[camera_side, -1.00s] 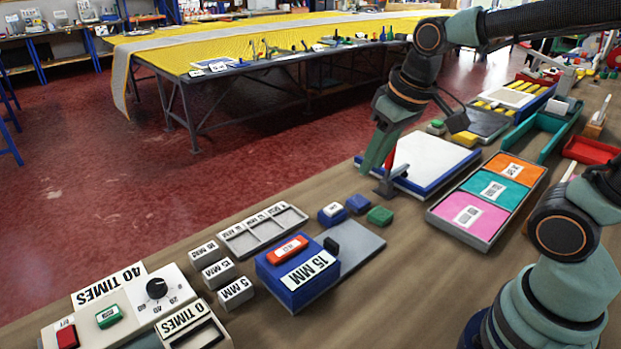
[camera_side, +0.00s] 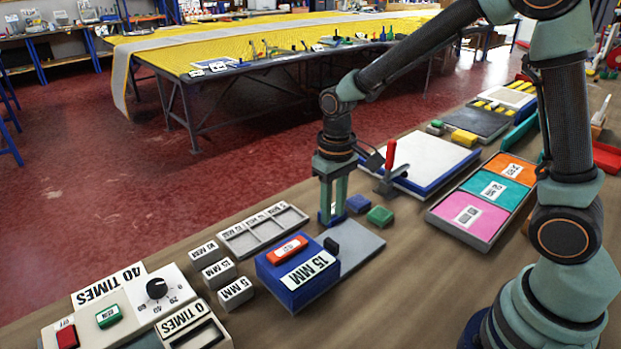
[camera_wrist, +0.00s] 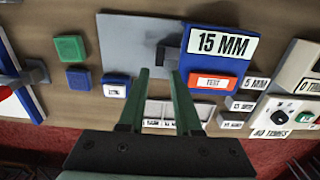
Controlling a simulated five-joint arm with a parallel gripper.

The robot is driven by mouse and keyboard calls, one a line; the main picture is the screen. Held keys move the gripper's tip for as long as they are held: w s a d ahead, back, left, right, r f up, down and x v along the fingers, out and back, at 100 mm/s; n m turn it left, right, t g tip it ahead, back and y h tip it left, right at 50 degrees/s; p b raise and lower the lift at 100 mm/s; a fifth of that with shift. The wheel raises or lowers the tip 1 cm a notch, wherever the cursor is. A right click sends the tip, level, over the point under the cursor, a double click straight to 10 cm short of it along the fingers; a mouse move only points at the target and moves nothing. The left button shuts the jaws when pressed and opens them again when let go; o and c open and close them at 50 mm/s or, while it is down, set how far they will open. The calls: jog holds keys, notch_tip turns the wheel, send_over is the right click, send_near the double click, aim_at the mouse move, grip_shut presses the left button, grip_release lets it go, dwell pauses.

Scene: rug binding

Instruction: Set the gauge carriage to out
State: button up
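The gauge is a blue block (camera_side: 292,280) labelled 15 MM with a red TEST button (camera_side: 287,250), beside a flat grey plate (camera_side: 358,246). A small black carriage knob (camera_side: 332,246) stands where the plate meets the block. In the wrist view the knob (camera_wrist: 161,55) shows just beyond and between my fingertips. My gripper (camera_side: 333,222) points down behind the plate, apart from the knob. In the wrist view its two green fingers (camera_wrist: 160,72) are spread with nothing between them.
Small blue (camera_side: 358,203) and green (camera_side: 380,215) blocks lie right of my gripper. A red-handled clamp (camera_side: 390,160) stands by a white board (camera_side: 430,155). A grey compartment tray (camera_side: 262,230) and several MM-labelled blocks (camera_side: 218,272) lie left. A control box (camera_side: 130,305) sits front left.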

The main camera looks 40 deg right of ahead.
aim_at(332, 242)
notch_tip(332, 242, down, 8)
jog(key=shift+f, duration=0.1)
dwell(0.4)
grip_shut()
dwell(1.2)
